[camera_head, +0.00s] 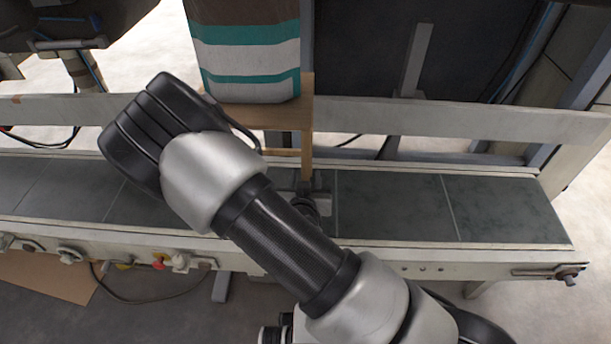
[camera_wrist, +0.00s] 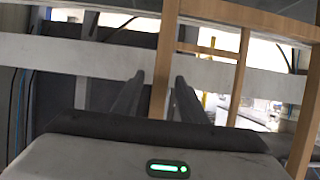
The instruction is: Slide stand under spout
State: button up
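The wooden stand (camera_head: 262,115) is behind the conveyor in the head view, with a striped brown, teal and white bag (camera_head: 250,55) upright on its top. In the wrist view, one pale wooden leg of the stand (camera_wrist: 163,50) runs down between the lines of my two dark fingers. My gripper (camera_head: 307,190) is over the conveyor at the foot of that leg, mostly hidden by my arm. In the wrist view my gripper (camera_wrist: 160,78) looks open, with a gap beside the leg. I cannot make out the spout for certain.
A conveyor (camera_head: 390,210) with dark panels crosses the head view, with a pale rail (camera_head: 470,122) behind it. Dark machinery (camera_head: 85,20) hangs at the top left. Knobs and a red button (camera_head: 158,264) line the conveyor's front. The belt to the right is bare.

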jog(key=shift+c, duration=0.4)
grip_shut()
dwell(0.9)
